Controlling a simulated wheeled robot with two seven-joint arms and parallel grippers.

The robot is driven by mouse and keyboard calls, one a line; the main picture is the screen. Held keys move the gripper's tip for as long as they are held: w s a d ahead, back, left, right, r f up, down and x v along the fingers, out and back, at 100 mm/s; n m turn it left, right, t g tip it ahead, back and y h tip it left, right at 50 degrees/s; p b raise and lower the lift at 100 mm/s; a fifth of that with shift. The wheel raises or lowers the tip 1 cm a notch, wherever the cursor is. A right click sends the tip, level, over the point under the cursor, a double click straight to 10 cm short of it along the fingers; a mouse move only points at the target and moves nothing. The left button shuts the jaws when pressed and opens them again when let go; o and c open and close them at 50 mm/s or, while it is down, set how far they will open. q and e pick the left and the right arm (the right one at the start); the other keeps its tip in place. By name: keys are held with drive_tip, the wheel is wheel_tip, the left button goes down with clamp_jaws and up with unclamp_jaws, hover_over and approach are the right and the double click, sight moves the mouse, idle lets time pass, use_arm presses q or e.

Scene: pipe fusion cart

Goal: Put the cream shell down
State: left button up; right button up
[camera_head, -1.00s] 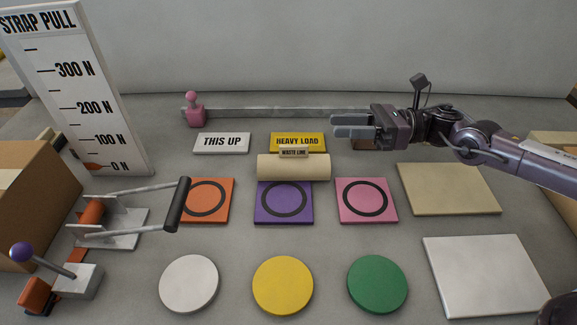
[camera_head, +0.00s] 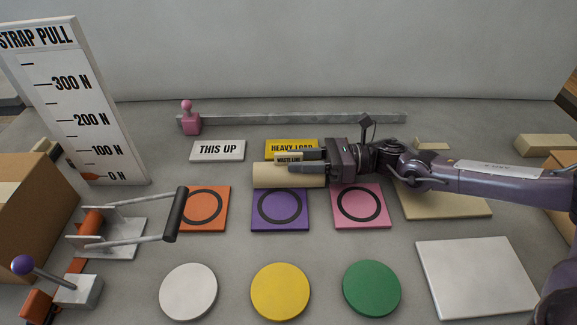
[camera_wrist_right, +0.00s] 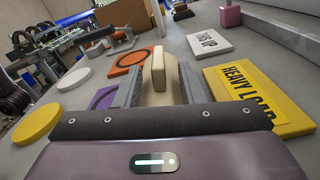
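The cream shell (camera_head: 275,176), a half-round piece with a raised tab marked WASTE LINE, lies at the back edge of the purple pad (camera_head: 262,222), in front of the HEAVY LOAD plate (camera_head: 285,145). My right gripper (camera_head: 305,161) reaches over it from the right, one finger on each side of the tab. In the right wrist view, the cream shell (camera_wrist_right: 158,90) shows between the spread fingers, with a gap visible beside the tab. The gripper hides the shell's right part. My left gripper is out of view.
Orange (camera_head: 203,225) and pink (camera_head: 360,221) ringed pads flank the purple one. White (camera_head: 188,291), yellow (camera_head: 280,291) and green (camera_head: 371,288) discs lie in front. A lever clamp (camera_head: 110,235) and a cardboard box (camera_head: 30,225) stand left. A white square plate (camera_head: 475,275) lies right.

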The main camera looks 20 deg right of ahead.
drive_tip(key=shift+a, duration=0.15)
clamp_jaws()
idle(0.4)
